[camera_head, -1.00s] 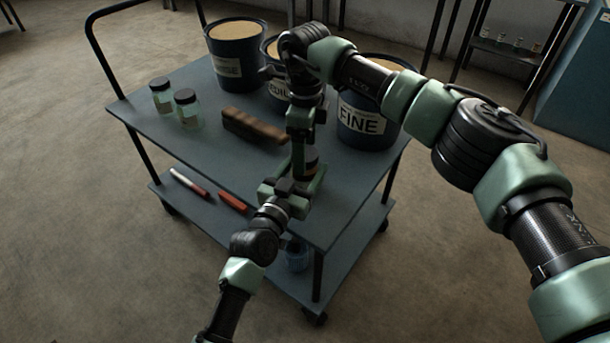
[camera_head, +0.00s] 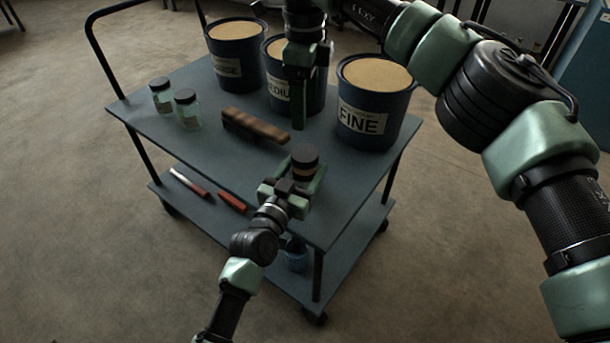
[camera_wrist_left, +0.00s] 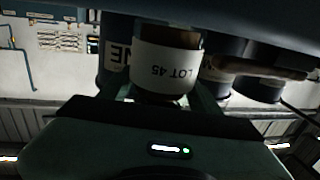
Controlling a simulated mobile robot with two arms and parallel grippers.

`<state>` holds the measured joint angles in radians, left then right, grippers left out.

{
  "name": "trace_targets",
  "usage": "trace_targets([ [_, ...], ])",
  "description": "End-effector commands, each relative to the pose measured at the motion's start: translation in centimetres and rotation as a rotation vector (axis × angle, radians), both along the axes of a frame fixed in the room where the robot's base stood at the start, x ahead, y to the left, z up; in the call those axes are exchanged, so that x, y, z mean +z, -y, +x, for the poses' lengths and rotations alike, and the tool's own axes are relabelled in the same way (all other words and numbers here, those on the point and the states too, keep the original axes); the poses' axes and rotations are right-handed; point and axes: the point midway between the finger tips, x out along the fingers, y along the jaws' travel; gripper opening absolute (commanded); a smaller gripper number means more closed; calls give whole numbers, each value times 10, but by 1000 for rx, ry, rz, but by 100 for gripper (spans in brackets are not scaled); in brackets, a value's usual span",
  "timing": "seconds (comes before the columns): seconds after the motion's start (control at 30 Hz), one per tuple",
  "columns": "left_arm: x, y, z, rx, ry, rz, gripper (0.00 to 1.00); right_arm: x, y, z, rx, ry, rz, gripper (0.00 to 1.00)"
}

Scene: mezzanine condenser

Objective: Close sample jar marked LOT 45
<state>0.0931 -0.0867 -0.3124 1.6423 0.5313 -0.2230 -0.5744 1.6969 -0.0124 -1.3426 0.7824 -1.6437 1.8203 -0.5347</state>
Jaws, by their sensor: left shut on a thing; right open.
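The sample jar (camera_head: 303,171) stands upright near the cart's front edge with a black lid (camera_head: 304,154) on top. The lid looks level; whether it is fully tight cannot be told. My left gripper (camera_head: 300,190) is shut on the jar's body from the front. In the left wrist view the jar's white label (camera_wrist_left: 165,70) reads LOT 45, upside down, between my fingers; the lid is not clear there. My right gripper (camera_head: 297,120) points down, open and empty, above and behind the jar, apart from the lid.
The blue cart's top (camera_head: 345,195) holds buckets marked FINE (camera_head: 372,125) and MEDIUM (camera_head: 283,92), another bucket (camera_head: 235,68), a brown brush-like block (camera_head: 254,126) and two dark-lidded jars (camera_head: 162,96) (camera_head: 187,110). Red-handled items (camera_head: 232,202) lie on the lower shelf.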

Motion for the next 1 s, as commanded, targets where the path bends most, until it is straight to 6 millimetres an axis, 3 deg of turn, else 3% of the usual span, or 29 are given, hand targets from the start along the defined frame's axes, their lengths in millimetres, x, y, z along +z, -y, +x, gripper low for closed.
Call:
trace_targets([
  [0.13, 0, 0, 0, 0, 0, 0, 0, 0, 0, 0, 0, 0, 0, 78],
  [0.17, 0, 0, 0, 0, 0, 0, 66, 0, 0, 0, 0, 0, 0, 78],
  [0.23, 0, 0, 0, 0, 0, 0, 85, 0, 0, 0, 0, 0, 0, 78],
  [0.27, 0, 0, 0, 0, 0, 0, 88, 0, 0, 0, 0, 0, 0, 78],
  [0.67, 0, -3, -7, 1, -1, 0, 88, 2, 0, 0, -1, 0, 0, 78],
  [1.0, 0, -26, -57, 0, -2, 3, 88, 11, 0, 0, 0, 0, 0, 78],
])
